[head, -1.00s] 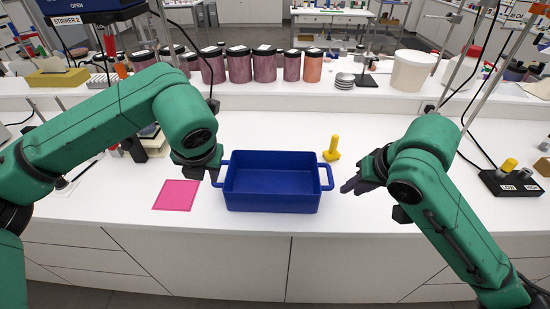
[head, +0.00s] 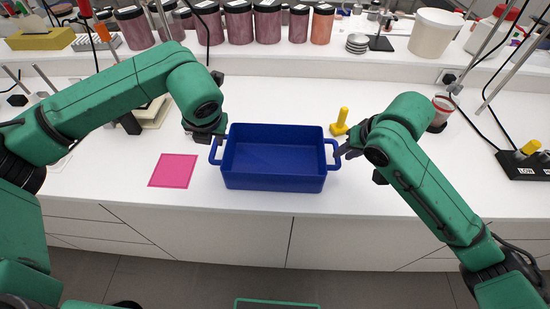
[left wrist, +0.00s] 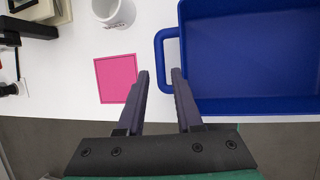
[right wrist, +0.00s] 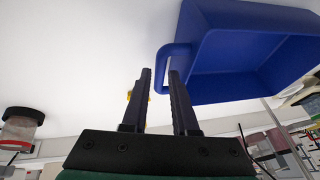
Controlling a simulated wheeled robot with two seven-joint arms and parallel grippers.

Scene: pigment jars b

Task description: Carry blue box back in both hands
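The blue box (head: 272,182) stands upright on the white bench, open at the top and empty, with a loop handle at each end. My left gripper (head: 210,139) is at its left handle; in the left wrist view the open fingers (left wrist: 160,74) straddle the handle's outer bar (left wrist: 159,55). My right gripper (head: 343,151) is at the right handle; in the right wrist view its open fingers (right wrist: 160,74) stand either side of that handle's bar (right wrist: 163,62). Neither gripper is closed on its handle. The left fingers are partly hidden in the head view.
A flat pink square (head: 173,170) lies left of the box. A yellow peg-shaped object (head: 340,122) stands close behind its right end. A white mug (left wrist: 114,12) is behind the pink square. A jar (head: 441,113) stands farther right. Several pigment jars (head: 238,22) line the rear shelf.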

